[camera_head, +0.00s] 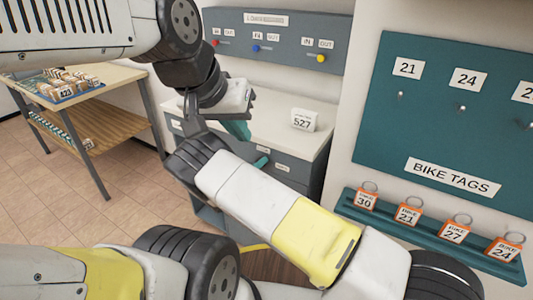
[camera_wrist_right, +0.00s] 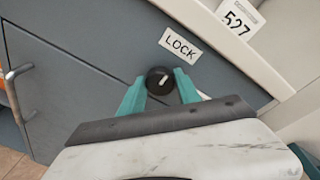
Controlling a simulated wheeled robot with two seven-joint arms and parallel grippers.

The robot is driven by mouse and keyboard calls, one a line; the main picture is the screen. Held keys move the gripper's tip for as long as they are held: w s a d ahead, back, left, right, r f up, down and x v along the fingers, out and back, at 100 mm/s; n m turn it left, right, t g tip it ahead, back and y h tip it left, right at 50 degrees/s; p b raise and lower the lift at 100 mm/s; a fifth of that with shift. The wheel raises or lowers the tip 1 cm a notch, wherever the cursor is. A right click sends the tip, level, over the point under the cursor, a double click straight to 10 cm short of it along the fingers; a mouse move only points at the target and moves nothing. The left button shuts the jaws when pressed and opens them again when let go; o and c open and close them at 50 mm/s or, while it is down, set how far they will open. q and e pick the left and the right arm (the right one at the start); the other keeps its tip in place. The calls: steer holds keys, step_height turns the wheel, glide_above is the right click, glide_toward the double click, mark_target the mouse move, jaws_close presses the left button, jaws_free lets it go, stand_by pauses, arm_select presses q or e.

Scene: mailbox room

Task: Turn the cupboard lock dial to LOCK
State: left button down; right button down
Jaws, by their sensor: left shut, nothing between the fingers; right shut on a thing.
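The lock dial (camera_wrist_right: 154,84) is a round black knob with a short white mark, on the grey cupboard front in the right wrist view. The mark slants to the upper right, roughly towards the white LOCK label (camera_wrist_right: 180,45). My right gripper (camera_wrist_right: 160,81) has its teal fingers on either side of the dial and is shut on it. In the head view my right forearm hides the dial and most of that gripper. My left gripper (camera_head: 239,131) is shut and empty, in front of the counter in the head view.
A white box marked 527 (camera_head: 303,121) stands on the cupboard's counter (camera_head: 275,108). A metal handle (camera_wrist_right: 18,95) is left of the dial. A teal bike-tag board (camera_head: 440,110) and a shelf of orange tags (camera_head: 435,236) are at right. A wooden table (camera_head: 110,78) stands at left.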

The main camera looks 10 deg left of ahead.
steer(key=shift+f, duration=0.1)
stand_by(0.4)
steer(key=c, duration=0.9)
jaws_free()
steer(key=shift+o, duration=0.2)
